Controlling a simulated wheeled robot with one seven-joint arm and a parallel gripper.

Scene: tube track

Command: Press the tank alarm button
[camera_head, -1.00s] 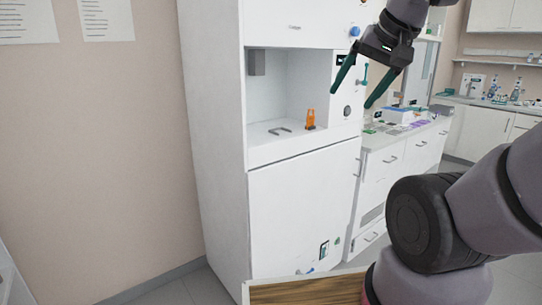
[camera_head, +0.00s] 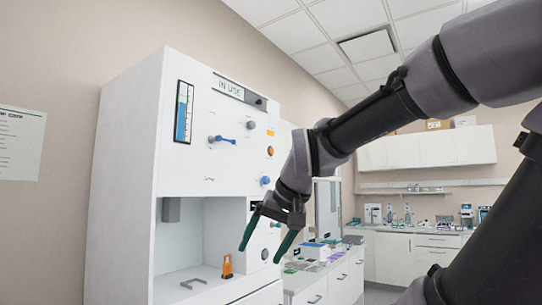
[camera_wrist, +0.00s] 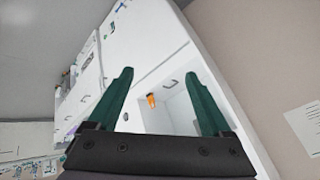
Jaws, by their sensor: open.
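The tall white cabinet (camera_head: 125,190) carries several small round parts on its upper front. A dark round part (camera_head: 265,254) sits on the strip right of the niche. I cannot read which of these is the tank alarm button. A blue level gauge (camera_head: 184,112) is at the upper left. My gripper (camera_head: 260,254) is open and empty before the cabinet's right side. Its open fingers (camera_wrist: 158,74) also show in the wrist view.
The niche (camera_head: 185,245) holds an orange item (camera_head: 227,267) and a grey handle (camera_head: 193,284). An "IN USE" sign (camera_head: 228,87) is at the cabinet top. A counter (camera_head: 318,277) with lab items stands to the right. A blue-handled lever (camera_head: 222,139) sticks out from the front.

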